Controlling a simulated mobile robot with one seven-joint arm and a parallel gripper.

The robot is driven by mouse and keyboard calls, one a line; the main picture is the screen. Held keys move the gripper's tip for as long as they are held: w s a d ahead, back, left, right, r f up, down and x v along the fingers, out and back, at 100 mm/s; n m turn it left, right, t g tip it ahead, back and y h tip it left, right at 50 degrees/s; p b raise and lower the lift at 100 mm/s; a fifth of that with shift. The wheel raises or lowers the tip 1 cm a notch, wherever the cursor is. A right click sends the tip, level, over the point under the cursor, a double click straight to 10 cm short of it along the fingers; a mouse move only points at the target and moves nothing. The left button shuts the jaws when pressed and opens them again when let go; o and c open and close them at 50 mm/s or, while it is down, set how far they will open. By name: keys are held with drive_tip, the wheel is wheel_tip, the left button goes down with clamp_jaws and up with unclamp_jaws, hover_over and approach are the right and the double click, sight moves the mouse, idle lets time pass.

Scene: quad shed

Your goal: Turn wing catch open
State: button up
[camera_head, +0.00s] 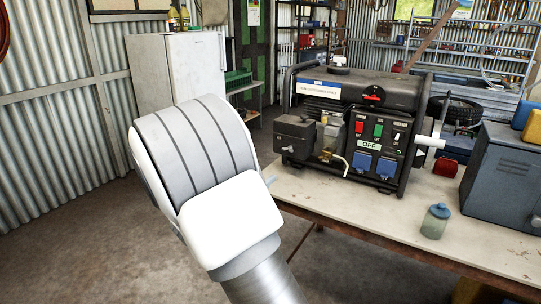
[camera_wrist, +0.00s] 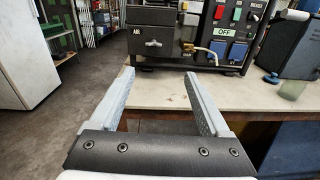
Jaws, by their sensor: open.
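The wing catch (camera_wrist: 153,43) is a small grey metal piece on the front of a dark box marked AIR (camera_wrist: 142,24). In the wrist view it lies roughly level, beyond my fingertips. The same air box (camera_head: 294,136) is on the left front of the generator (camera_head: 365,95) in the head view, where the catch is too small to make out clearly. My gripper (camera_wrist: 160,75) is open and empty, its fingers pointing toward the box, with the catch above and between them. They are apart from it. My arm hides most of the gripper in the head view.
The generator stands on a pale workbench (camera_head: 345,205). A brass tap with a hose (camera_wrist: 204,50) is right of the air box. A bottle with a blue cap (camera_head: 435,222) and a grey metal box (camera_head: 505,175) stand at the right. Open floor lies left of the bench.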

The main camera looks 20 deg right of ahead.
drive_tip(key=b, duration=0.3)
approach(289, 149)
drive_tip(key=x, duration=0.8)
drive_tip(key=shift+w+f+n, duration=0.15)
drive_tip(key=shift+w+n, duration=0.05)
drive_tip(key=shift+n, duration=0.1)
clamp_jaws()
